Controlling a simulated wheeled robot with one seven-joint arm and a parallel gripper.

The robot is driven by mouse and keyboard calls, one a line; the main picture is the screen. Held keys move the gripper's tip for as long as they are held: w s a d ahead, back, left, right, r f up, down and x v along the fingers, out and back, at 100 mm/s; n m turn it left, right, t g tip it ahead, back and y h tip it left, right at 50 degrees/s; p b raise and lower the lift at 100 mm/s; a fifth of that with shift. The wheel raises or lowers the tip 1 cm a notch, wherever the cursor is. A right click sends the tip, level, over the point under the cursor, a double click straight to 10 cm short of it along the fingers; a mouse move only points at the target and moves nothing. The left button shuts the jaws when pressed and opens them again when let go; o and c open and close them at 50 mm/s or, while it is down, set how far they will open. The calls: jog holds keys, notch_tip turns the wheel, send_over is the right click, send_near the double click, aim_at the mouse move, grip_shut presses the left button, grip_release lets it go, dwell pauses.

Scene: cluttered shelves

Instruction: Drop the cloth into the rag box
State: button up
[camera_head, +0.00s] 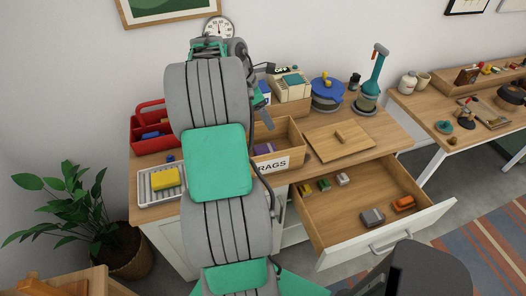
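The open wooden box labelled RAGS (271,165) stands on the counter, its left part hidden behind my arm. A small purple item (264,149) shows inside it; I cannot tell whether it is a cloth. No other cloth is clearly visible. My gripper (264,116) is mostly hidden behind my arm, with a grey finger-like part showing above the box's back left. I cannot see whether it is open or shut or holds anything.
A flat wooden lid (325,148) lies right of the box. A yellow sponge (165,177) sits on a white rack (147,188), near a red caddy (143,134). An open drawer (340,222) with several small items juts out below. A blue-lidded pot (327,98) stands behind.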

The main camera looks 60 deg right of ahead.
jog(key=p+v, duration=0.1)
jog(key=v, duration=0.6)
jog(key=shift+a+r, duration=0.15)
jog(key=shift+r, duration=0.2)
jog(key=shift+w, duration=0.15)
